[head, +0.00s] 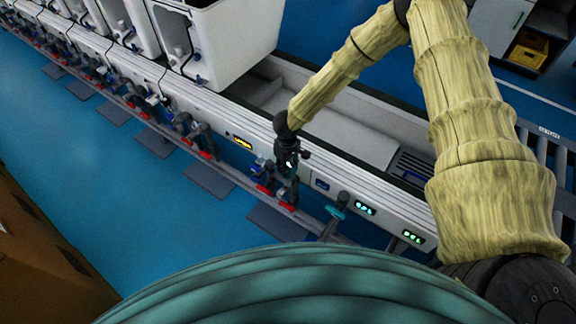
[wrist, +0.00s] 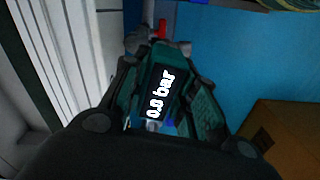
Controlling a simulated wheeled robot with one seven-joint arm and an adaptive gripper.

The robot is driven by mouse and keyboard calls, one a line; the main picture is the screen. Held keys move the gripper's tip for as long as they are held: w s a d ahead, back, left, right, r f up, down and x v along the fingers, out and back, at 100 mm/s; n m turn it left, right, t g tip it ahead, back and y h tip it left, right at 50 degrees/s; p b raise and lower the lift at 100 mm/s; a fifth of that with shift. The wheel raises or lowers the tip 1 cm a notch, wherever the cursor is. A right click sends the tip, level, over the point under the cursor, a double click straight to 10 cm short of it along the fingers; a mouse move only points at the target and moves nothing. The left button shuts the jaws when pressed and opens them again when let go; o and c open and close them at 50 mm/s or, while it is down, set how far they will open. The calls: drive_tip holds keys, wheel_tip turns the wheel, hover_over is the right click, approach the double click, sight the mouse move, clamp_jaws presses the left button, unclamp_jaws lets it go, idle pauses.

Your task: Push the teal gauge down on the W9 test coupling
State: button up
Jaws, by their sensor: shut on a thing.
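The teal gauge (wrist: 160,92) fills the middle of the wrist view, with a dark display and white digits that seem to read 0.0 bar. My gripper (wrist: 164,78) is shut on it, one finger on each side. In the head view my gripper (head: 287,164) points down at the test line's front edge, over a grey coupling (head: 289,191) with a red lever. Grey fittings (wrist: 148,42) and a red part (wrist: 162,28) show beyond the gauge in the wrist view. My gripper hides the joint between gauge and coupling, so I cannot tell whether they touch. No W9 label is legible.
The white test line (head: 350,190) runs diagonally, with white cisterns (head: 225,45) on it and more couplings (head: 190,132) along its pipe. A teal handle (head: 337,207) and green displays (head: 364,208) are to the right. A cardboard box (wrist: 280,135) stands right in the wrist view.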

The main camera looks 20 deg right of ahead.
drive_tip(key=shift+f+b, duration=0.35)
drive_tip(key=shift+f, duration=1.4)
idle(1.2)
drive_tip(key=o, duration=1.1)
drive_tip(key=shift+o, duration=0.2)
wheel_tip(320, 180, up, 12)
drive_tip(key=shift+r, duration=0.1)
